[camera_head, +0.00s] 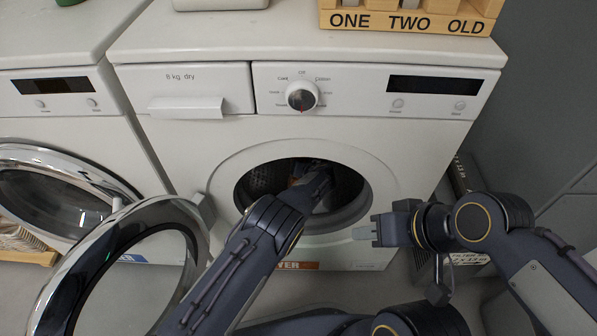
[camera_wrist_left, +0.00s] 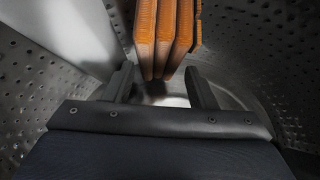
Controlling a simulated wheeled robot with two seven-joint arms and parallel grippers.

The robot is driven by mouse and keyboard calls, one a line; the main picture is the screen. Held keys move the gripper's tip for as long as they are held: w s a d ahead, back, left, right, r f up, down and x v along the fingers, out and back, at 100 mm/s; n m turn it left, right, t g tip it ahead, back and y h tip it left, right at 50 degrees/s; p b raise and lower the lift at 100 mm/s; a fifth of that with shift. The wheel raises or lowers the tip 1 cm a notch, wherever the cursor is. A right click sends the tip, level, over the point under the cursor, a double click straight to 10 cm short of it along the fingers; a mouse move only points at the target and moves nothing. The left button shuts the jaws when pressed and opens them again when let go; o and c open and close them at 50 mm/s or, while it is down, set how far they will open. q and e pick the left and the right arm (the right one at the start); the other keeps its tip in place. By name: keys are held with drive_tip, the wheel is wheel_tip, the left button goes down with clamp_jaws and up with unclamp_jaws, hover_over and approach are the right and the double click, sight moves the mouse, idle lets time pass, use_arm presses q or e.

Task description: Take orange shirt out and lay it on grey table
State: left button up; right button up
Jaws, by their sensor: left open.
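The orange shirt (camera_wrist_left: 165,38) shows in the left wrist view as folded orange layers standing on edge in the washer drum (camera_wrist_left: 260,60). My left gripper (camera_wrist_left: 160,86) is open inside the drum, its two fingers spread just short of the shirt's near edge, with nothing visible between the tips. In the head view my left arm reaches through the round opening of the white washer (camera_head: 205,155), hiding most of the drum's inside. My right gripper (camera_head: 364,232) is outside, in front of the washer, right of the opening; its jaw gap is not clear. The grey table is not in view.
The washer's round door (camera_head: 58,285) stands open at the left, close to my left arm. A second white washer (camera_head: 60,105) stands to the left. A wooden box with lettering (camera_head: 408,22) sits on top. Boxes (camera_head: 462,258) lie on the floor at the right.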

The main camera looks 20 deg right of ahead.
use_arm(q)
drive_tip(key=b+x, duration=0.2)
drive_tip(key=x, duration=0.1)
drive_tip(key=shift+s+d+f, duration=0.1)
drive_tip(key=shift+s+f, duration=0.05)
drive_tip(key=shift+s, duration=0.05)
drive_tip(key=shift+w+f+b, duration=0.15)
drive_tip(key=shift+w+b, duration=0.15)
drive_tip(key=shift+w, duration=0.15)
use_arm(e)
wheel_tip(320, 180, down, 4)
drive_tip(key=shift+r, duration=0.25)
use_arm(q)
drive_tip(key=c, duration=0.7)
drive_tip(key=shift+o, duration=0.2)
drive_tip(key=shift+r, duration=0.25)
